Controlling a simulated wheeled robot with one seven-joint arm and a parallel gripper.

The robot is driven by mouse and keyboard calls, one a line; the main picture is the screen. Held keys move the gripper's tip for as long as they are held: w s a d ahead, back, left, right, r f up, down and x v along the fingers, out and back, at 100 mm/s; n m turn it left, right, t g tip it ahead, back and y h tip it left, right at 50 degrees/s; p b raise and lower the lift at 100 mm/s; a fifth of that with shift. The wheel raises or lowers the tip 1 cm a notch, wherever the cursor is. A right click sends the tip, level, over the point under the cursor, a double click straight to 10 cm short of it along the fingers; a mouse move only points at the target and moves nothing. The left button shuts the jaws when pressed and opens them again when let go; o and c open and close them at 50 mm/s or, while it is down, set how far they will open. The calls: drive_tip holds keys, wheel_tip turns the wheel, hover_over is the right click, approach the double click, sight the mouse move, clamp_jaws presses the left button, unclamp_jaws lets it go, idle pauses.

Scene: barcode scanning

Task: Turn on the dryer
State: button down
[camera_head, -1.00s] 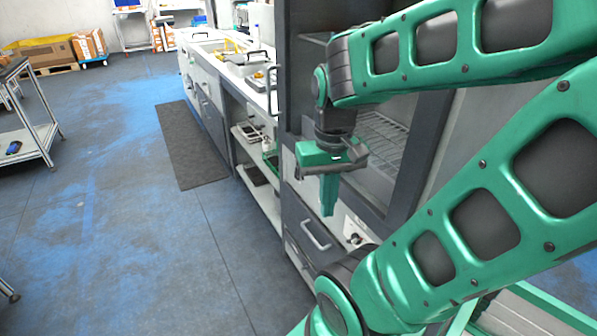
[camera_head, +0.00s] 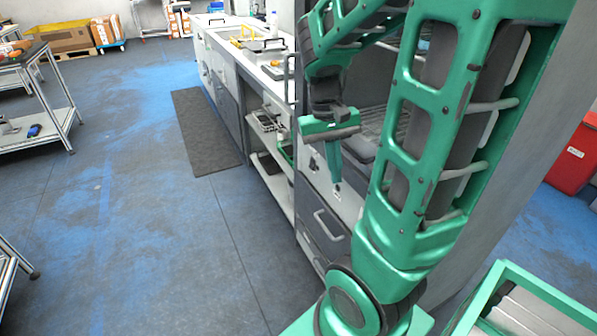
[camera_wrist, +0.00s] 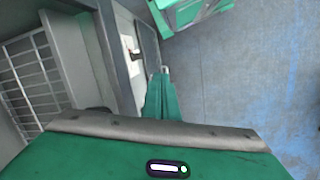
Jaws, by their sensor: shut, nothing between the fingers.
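The dryer is a tall grey cabinet with an open compartment and wire racks (camera_head: 369,122); the racks also show in the wrist view (camera_wrist: 30,85). Below the compartment is a light front panel (camera_head: 347,207), partly hidden by my arm. In the wrist view the panel (camera_wrist: 147,37) carries a small dark and reddish control (camera_wrist: 134,54). My green gripper (camera_head: 336,183) is shut and empty, pointing down in front of the panel. In the wrist view its fingertips (camera_wrist: 160,74) appear close to the panel; I cannot tell whether they touch it.
A drawer with a handle (camera_head: 328,226) lies below the panel. A long white counter (camera_head: 240,60) with a sink runs to the left. Metal carts (camera_head: 40,110) stand far left, a red bin (camera_head: 575,155) at right.

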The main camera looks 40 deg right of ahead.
sight(310, 167)
drive_tip(key=w+d+f+g+h, duration=0.2)
drive_tip(key=w+f, duration=0.1)
drive_tip(key=w, duration=0.3)
drive_tip(key=w+d+f+g+h, duration=0.1)
drive_tip(key=w+d+f, duration=0.2)
drive_tip(key=w+f, duration=0.15)
drive_tip(key=w+a+f+n+h, duration=0.1)
drive_tip(key=w+f+n+h, duration=0.1)
drive_tip(key=w+f+h, duration=0.4)
drive_tip(key=w+a+f+n+t+h, duration=0.1)
drive_tip(key=w+f+h, duration=0.5)
drive_tip(key=w, duration=0.9)
wheel_tip(310, 167, down, 2)
drive_tip(key=shift+w+a+f+n, duration=0.15)
drive_tip(key=shift+a+n, duration=0.25)
drive_tip(key=shift+a, duration=0.3)
drive_tip(key=x, duration=1.4)
drive_tip(key=shift+d, duration=0.1)
drive_tip(key=shift+d+h, duration=0.15)
drive_tip(key=shift+h, duration=0.15)
drive_tip(key=shift+f, duration=0.1)
